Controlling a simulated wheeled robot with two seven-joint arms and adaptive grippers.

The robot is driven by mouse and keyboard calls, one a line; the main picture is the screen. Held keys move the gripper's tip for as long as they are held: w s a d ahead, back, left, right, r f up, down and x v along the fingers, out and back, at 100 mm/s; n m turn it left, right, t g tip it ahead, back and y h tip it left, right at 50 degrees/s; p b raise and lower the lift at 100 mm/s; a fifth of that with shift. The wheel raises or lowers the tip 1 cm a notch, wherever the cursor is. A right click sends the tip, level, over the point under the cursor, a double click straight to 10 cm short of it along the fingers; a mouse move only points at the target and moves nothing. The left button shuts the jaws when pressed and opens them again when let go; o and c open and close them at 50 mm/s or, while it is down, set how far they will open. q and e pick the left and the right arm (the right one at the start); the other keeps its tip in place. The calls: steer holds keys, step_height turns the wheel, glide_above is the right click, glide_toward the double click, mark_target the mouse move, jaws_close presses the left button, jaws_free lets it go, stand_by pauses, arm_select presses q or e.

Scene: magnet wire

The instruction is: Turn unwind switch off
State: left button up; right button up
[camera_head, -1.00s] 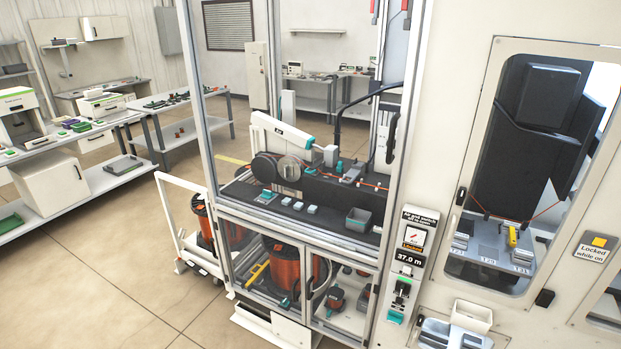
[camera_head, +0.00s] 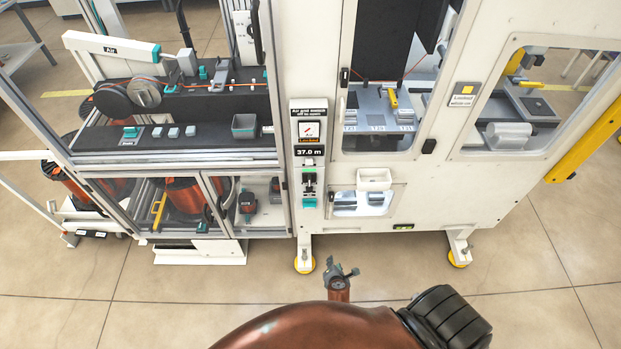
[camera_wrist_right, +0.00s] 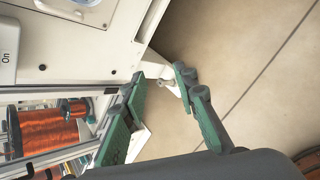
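A narrow control panel (camera_head: 309,160) runs down the white machine front in the head view. It has a small sign, a 37.0 m display (camera_head: 309,152) and a black switch (camera_head: 309,180) above a teal part. The labels are too small to tell which control is the unwind switch. My right gripper (camera_head: 341,271) is low in front of the machine, below the panel and apart from it. In the right wrist view its green fingers (camera_wrist_right: 160,82) are spread with nothing between them. A white plate marked "On" (camera_wrist_right: 6,58) shows at the left edge there. My left gripper is out of view.
Glazed doors with copper spools (camera_head: 183,205) are to the left. Machine feet with yellow pads (camera_head: 304,265) stand on the floor. The floor in front is largely clear.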

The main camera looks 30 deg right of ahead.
steer(key=w+r+n+t+h+p, duration=0.1)
steer(key=w+r+n+t, duration=0.15)
steer(key=w+r, duration=0.45)
steer(key=w+r+n+t+h, duration=0.1)
steer(key=w+r+n, duration=0.2)
steer(key=r, duration=0.8)
steer(key=n+t+h+p, duration=0.2)
steer(key=n+t, duration=0.2)
glide_toward(309, 180)
steer(key=x, duration=0.8)
steer(key=shift+w+f, duration=0.1)
steer(key=shift+f, duration=0.05)
steer(key=shift+w+d+b, duration=0.3)
steer(key=shift+w+d, duration=0.05)
steer(key=shift+w, duration=0.05)
jaws_close()
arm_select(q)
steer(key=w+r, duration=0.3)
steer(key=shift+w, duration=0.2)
arm_select(e)
steer(key=shift+a, duration=0.1)
